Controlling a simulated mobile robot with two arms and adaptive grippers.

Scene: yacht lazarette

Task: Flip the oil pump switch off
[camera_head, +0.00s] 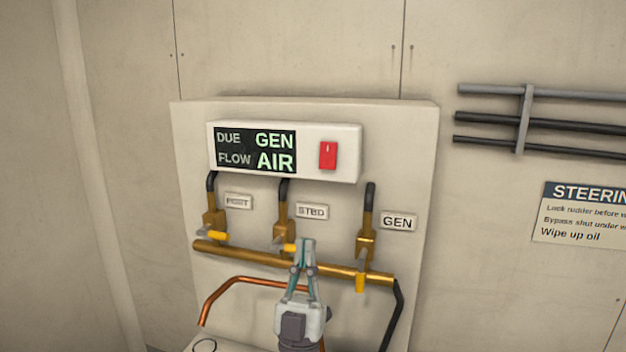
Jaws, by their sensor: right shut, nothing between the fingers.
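The red rocker switch (328,155) is on the right part of a white control box (345,142) on the wall panel. It has a small white mark near its top; I cannot tell its on or off position for sure. The dark display (248,151) left of it reads "DUE GEN" and "FLOW AIR" in pale and green letters. My right gripper (307,241) is shut and empty. It points up, below the box and in front of the brass pipe, and appears lower and a little left of the switch. My left gripper is out of view.
Brass valves labelled PORT (238,202), STBD (312,212) and GEN (397,222) join a brass pipe (345,271). PORT's and STBD's yellow levers lie sideways; GEN's yellow lever (360,283) hangs down. A copper pipe (225,289) runs below. Conduits (490,91) and a sign (585,213) are right.

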